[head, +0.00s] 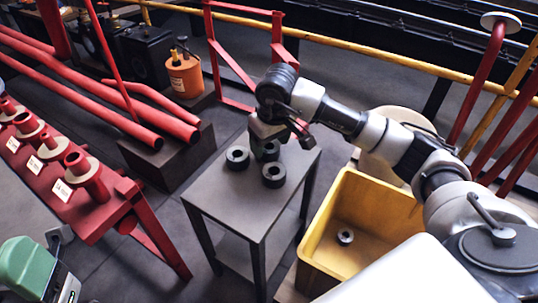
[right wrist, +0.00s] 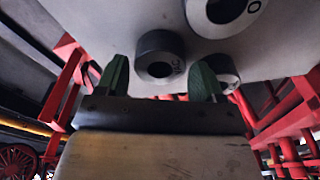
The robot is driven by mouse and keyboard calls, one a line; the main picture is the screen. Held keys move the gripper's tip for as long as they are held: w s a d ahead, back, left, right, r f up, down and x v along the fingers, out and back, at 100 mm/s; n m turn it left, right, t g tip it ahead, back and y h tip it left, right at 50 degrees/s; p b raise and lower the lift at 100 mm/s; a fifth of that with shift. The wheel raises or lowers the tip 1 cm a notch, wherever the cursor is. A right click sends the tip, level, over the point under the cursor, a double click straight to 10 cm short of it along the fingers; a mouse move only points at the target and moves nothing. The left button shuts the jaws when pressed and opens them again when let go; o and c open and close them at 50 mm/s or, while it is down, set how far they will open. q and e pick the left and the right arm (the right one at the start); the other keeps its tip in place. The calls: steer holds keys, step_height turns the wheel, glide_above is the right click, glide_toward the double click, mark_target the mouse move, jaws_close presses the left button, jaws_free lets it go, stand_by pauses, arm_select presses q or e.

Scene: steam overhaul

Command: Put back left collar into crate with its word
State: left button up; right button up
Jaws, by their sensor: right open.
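Three dark ring-shaped collars stand on the small grey table (head: 229,200) in the head view: a left one (head: 237,158), a front one (head: 273,174) and a back one (head: 267,151) partly hidden by my right gripper (head: 275,137). The gripper is open, low over the table's back edge. In the right wrist view one collar (right wrist: 160,57) shows between its green fingers, with part of a marking too small to read. Another collar (right wrist: 222,14) shows above right; a third (right wrist: 226,75) is partly behind the right finger. The yellow crate (head: 323,219) stands right of the table. My left gripper is out of view.
Another collar (head: 345,237) lies on the crate floor. A red rack (head: 95,215) with labelled flanged spools stands at left, and red pipes (head: 90,90) lie behind it. An orange can (head: 184,75) stands at the back. A red frame (head: 235,70) rises behind the table.

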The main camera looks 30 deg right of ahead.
steer(key=shift+w+f, duration=0.2)
steer(key=shift+f, duration=0.9)
steer(key=shift+r, duration=0.1)
steer(key=c, duration=1.1)
